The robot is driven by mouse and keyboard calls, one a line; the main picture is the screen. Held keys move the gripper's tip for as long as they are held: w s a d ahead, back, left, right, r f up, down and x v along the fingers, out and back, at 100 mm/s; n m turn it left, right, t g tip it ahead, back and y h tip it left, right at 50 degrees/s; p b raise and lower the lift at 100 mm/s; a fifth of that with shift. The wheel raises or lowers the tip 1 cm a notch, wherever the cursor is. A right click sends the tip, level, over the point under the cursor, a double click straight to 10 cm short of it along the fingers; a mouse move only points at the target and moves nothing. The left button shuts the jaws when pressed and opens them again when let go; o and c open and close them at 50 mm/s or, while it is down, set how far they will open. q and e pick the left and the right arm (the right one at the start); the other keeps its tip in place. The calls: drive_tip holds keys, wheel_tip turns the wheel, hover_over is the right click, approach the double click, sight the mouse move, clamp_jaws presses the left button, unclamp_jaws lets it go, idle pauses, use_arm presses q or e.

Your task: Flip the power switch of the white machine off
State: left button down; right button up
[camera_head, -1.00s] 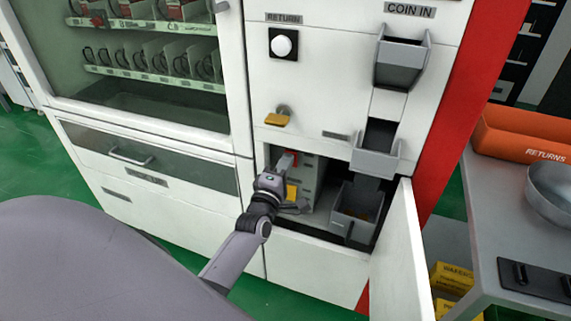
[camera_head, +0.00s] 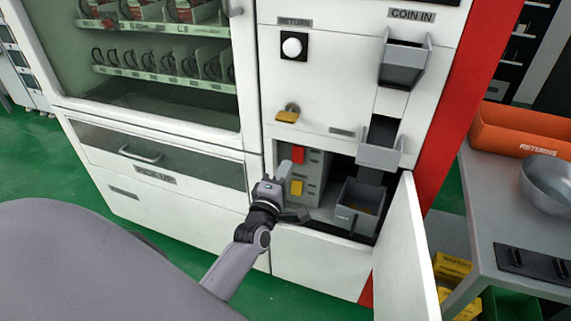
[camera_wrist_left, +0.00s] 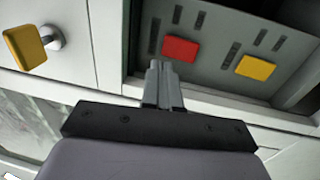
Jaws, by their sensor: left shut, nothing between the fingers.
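The white machine (camera_head: 330,90) has an open compartment low on its front. Inside stands a grey panel box (camera_head: 313,178) with a red switch (camera_head: 298,154) above a yellow one (camera_head: 296,187). My left gripper (camera_head: 284,170) is shut and empty at the compartment's left opening, just left of and below the red switch. In the left wrist view the shut fingers (camera_wrist_left: 161,68) point at the panel beside the red switch (camera_wrist_left: 180,49), with the yellow switch (camera_wrist_left: 256,67) to the right. Whether the fingertips touch the panel, I cannot tell. My right gripper is not in view.
The open white door (camera_head: 402,255) stands to the right of the compartment. A grey coin bin (camera_head: 358,208) sits inside, right of the panel. A grey table (camera_head: 490,225) with an orange tray stands at right.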

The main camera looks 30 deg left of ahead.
use_arm(q)
drive_tip(key=r+v, duration=0.1)
drive_tip(key=v, duration=0.6)
drive_tip(key=shift+s+d+r+p, duration=0.15)
drive_tip(key=shift+s+r+p, duration=0.2)
drive_tip(key=shift+r+p, duration=0.05)
drive_tip(key=s+d+f+m+g+h+p, duration=0.2)
drive_tip(key=s+d+m+g+h+p, duration=0.1)
drive_tip(key=s+m, duration=0.5)
drive_tip(key=s+d+f+m+g+h+p, duration=0.2)
drive_tip(key=s+d+m+g+p, duration=0.3)
drive_tip(key=m, duration=1)
drive_tip(key=s+d+h+p, duration=0.1)
drive_tip(key=s+d+p, duration=0.1)
drive_tip(key=s+d, duration=0.1)
drive_tip(key=shift+s+f+g+h, duration=0.3)
drive_tip(key=shift+s+f, duration=0.05)
drive_tip(key=shift+s, duration=0.2)
